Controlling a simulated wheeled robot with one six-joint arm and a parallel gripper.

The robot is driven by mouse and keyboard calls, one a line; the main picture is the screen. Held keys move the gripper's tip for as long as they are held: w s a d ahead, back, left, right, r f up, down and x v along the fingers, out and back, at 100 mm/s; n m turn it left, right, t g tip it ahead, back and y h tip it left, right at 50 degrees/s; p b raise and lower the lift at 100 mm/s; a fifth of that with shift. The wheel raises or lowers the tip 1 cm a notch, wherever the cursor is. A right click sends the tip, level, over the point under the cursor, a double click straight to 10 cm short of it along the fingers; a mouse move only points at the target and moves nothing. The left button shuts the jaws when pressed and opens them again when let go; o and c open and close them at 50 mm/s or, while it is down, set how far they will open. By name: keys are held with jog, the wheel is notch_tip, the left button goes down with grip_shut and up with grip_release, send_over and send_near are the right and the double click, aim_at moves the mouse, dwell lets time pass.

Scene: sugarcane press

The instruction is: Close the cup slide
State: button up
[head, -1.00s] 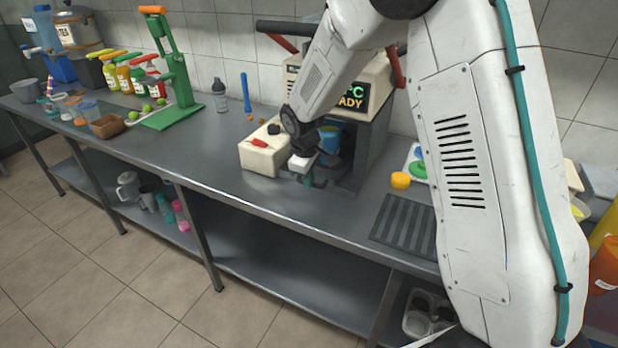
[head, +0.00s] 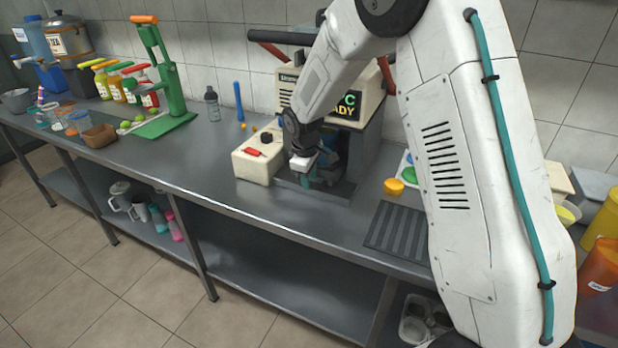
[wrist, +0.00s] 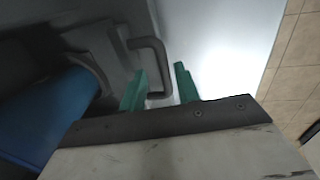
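The cup slide (wrist: 107,50) is a grey plate with a U-shaped handle (wrist: 156,46) in the wrist view. A blue cup (wrist: 45,115) shows at the left of that view, by the slide. My gripper (wrist: 160,88) has two teal fingers, spread apart, with the handle's outer bar between them in the picture. I see gaps beside the bar, and cannot tell how deep the fingers reach. In the head view my gripper (head: 312,178) is low in front of the press (head: 365,145). My arm hides much of the slide and cup there.
A cream box with a red switch (head: 258,155) stands close left of my gripper. A ribbed drain mat (head: 398,231) and yellow lid (head: 394,187) lie to the right. A green hand press (head: 170,85) stands farther left. The steel counter (head: 200,170) between is mostly clear.

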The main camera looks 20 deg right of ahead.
notch_tip(320, 180, up, 8)
jog(key=s, duration=0.1)
jog(key=shift+a+f, duration=0.15)
jog(key=shift+a, duration=0.3)
jog(key=s+d+r+m, duration=0.1)
jog(key=s+r+m, duration=0.2)
jog(key=s, duration=1)
jog(key=s+d+r+m+y, duration=0.1)
jog(key=s+r+m, duration=0.2)
jog(key=s, duration=1.1)
jog(key=s+d+r+m, duration=0.1)
jog(key=s+r+m, duration=0.2)
jog(key=s+r, duration=0.5)
jog(key=s, duration=0.5)
jog(key=shift+s+d+r, duration=0.15)
jog(key=shift+s+r, duration=0.1)
jog(key=shift+r, duration=0.1)
